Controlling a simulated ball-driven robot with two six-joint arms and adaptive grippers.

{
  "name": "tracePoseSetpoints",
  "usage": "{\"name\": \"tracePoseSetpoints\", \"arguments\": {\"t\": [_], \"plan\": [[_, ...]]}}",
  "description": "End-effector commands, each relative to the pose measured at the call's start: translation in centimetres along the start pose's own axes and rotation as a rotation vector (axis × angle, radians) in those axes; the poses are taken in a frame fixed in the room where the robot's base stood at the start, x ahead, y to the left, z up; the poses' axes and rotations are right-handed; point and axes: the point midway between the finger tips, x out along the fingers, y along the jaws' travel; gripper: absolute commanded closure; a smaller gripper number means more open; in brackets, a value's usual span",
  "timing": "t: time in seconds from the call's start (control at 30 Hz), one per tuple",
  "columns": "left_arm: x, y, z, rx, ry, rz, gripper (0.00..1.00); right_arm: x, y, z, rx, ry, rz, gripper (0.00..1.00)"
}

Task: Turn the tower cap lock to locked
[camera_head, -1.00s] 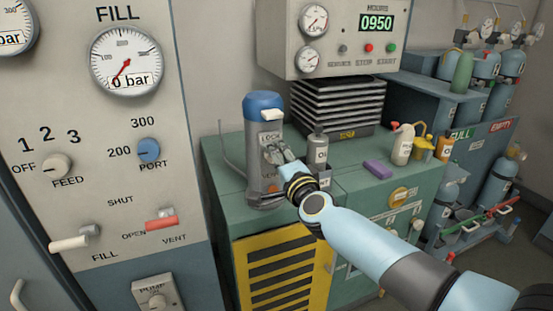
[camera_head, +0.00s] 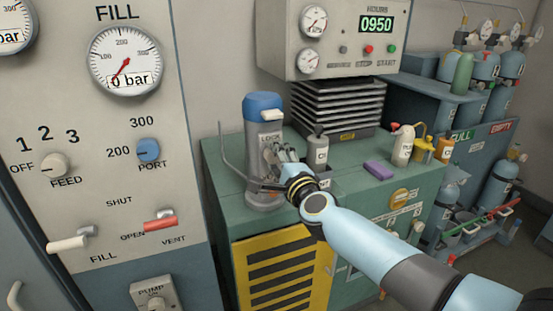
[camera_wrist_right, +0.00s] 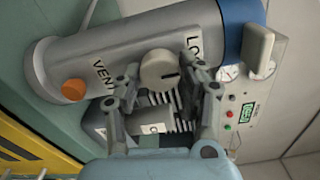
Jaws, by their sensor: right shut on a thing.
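The tower (camera_head: 262,165) is a grey cylinder with a blue cap (camera_head: 263,106), upright on the green cabinet. It also fills the upper left of the right wrist view (camera_wrist_right: 120,50). Its round grey lock knob (camera_wrist_right: 160,70) sits between the printed words VENT and LOCK, the latter partly covered by a finger. A dark mark shows on the knob's face. My right gripper (camera_wrist_right: 162,78) has a finger on either side of the knob and is shut on it. In the head view the right gripper (camera_head: 278,158) partly hides the tower's front. My left gripper is not in view.
An orange button (camera_wrist_right: 73,90) is on the tower's base end. A grey bottle (camera_head: 318,150) stands close to my right gripper. A purple block (camera_head: 379,170) and other bottles are farther right on the cabinet. A thin bent grey bar (camera_head: 228,155) is left of the tower.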

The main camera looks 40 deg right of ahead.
Motion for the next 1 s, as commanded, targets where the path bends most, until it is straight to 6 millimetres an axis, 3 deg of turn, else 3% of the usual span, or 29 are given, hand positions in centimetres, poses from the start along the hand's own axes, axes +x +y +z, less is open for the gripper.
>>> {"name": "tracePoseSetpoints", "arguments": {"t": [0.17,0.2,0.37,0.73,1.0], "plan": [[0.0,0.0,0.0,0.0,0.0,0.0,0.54,-0.1,0.2,-0.1,0.001,0.001,0.003,0.93],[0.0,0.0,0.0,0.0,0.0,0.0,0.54,-0.1,0.2,-0.1,0.001,0.001,0.003,0.58],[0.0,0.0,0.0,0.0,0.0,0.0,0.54,-0.1,0.1,0.0,0.0,0.0,0.002,0.37],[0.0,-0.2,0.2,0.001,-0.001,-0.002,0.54,-0.8,0.1,0.0,-0.002,0.0,0.002,0.37],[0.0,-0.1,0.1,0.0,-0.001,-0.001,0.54,-6.4,0.2,-0.1,-0.001,0.001,0.004,0.37]]}}
